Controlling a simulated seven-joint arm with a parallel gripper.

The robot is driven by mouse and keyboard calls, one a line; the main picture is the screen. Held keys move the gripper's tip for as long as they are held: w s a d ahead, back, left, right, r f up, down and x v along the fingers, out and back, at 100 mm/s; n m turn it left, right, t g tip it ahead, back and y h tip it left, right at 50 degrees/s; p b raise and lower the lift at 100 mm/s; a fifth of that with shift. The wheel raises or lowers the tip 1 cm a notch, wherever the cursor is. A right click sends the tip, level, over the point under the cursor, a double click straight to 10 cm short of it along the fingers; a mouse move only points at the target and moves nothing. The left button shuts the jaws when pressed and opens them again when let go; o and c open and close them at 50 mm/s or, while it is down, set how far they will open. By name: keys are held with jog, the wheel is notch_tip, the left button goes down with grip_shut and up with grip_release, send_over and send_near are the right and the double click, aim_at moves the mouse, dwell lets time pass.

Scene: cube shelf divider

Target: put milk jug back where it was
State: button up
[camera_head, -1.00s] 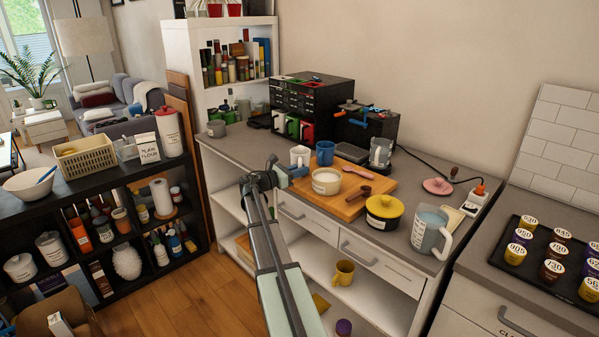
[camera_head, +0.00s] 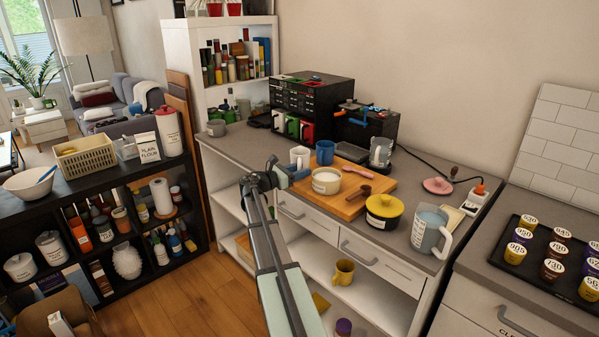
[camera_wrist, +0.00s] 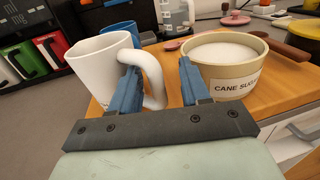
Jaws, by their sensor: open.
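The white jug (camera_head: 299,157), which I take as the milk jug, stands upright at the left edge of the wooden board (camera_head: 352,208). In the wrist view the white jug (camera_wrist: 97,68) is at the left, with dark lettering low on its side, mostly hidden. My gripper (camera_wrist: 158,72) is open, with its blue fingers on either side of the jug's handle. The left finger is at the handle's opening; I cannot tell whether it touches. In the head view my gripper (camera_head: 291,174) is in front of the jug and hides its lower part.
A cane sugar bowl (camera_wrist: 225,65) stands close to the right finger. A blue mug (camera_head: 325,153) is behind the jug. A yellow-lidded pot (camera_head: 384,212) and a clear measuring jug (camera_head: 430,232) stand to the right. Grey counter (camera_head: 240,147) is bare left of the board.

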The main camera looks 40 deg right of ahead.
jog(key=w+a, duration=0.2)
jog(key=a, duration=0.9)
jog(key=shift+w+a, duration=0.15)
jog(key=shift+a, duration=0.25)
